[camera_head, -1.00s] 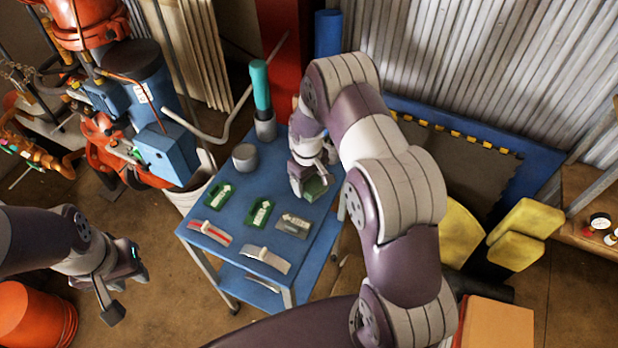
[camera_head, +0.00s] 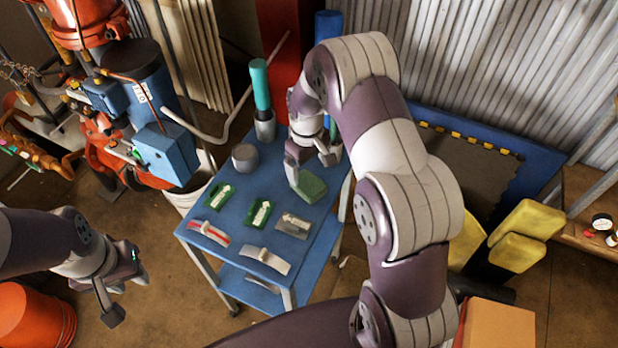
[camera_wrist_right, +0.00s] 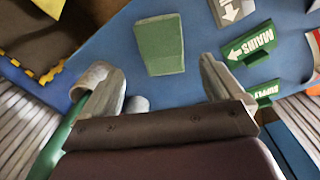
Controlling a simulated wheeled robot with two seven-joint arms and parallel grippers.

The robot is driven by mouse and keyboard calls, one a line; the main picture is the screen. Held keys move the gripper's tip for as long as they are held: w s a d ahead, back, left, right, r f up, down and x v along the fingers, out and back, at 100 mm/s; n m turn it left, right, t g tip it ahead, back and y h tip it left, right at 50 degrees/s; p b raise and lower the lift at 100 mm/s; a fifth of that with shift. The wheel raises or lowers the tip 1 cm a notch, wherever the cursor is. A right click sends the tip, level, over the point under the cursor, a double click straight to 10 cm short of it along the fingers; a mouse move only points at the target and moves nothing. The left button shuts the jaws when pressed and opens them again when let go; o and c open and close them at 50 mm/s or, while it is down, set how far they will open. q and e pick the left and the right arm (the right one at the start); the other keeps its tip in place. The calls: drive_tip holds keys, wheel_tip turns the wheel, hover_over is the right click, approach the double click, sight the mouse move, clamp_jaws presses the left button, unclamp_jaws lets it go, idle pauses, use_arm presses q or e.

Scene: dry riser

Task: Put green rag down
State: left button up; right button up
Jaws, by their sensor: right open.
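The green rag (camera_head: 311,186) lies as a folded block on the blue table top, near its right edge. It also shows in the right wrist view (camera_wrist_right: 160,45), lying flat on the blue surface beyond the fingertips. My right gripper (camera_head: 312,168) is open just above and behind the rag, and nothing is between its fingers (camera_wrist_right: 160,85) in the wrist view. My left gripper (camera_head: 122,300) hangs at the left, away from the table, with its fingers apart and nothing between them.
The blue table (camera_head: 235,232) also bears green signs (camera_head: 260,212), a grey sign (camera_head: 293,225), red and white straps, a grey cylinder (camera_head: 245,157) and a teal-handled tool (camera_head: 260,85). An orange bucket (camera_head: 35,318) stands at the left. Yellow pads (camera_head: 525,233) are at the right.

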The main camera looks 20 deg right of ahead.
sight(308, 184)
wheel_tip(308, 184, up, 5)
drive_tip(key=s+a+r+m, duration=0.1)
drive_tip(key=s+a+r, duration=0.1)
drive_tip(key=s, duration=0.7)
drive_tip(key=s+a+r+m+t, duration=0.1)
drive_tip(key=s+a+r+m, duration=0.1)
drive_tip(key=s, duration=0.7)
drive_tip(key=shift+a+r+m, duration=0.25)
drive_tip(key=shift+r+m, duration=0.05)
drive_tip(key=shift+r, duration=0.25)
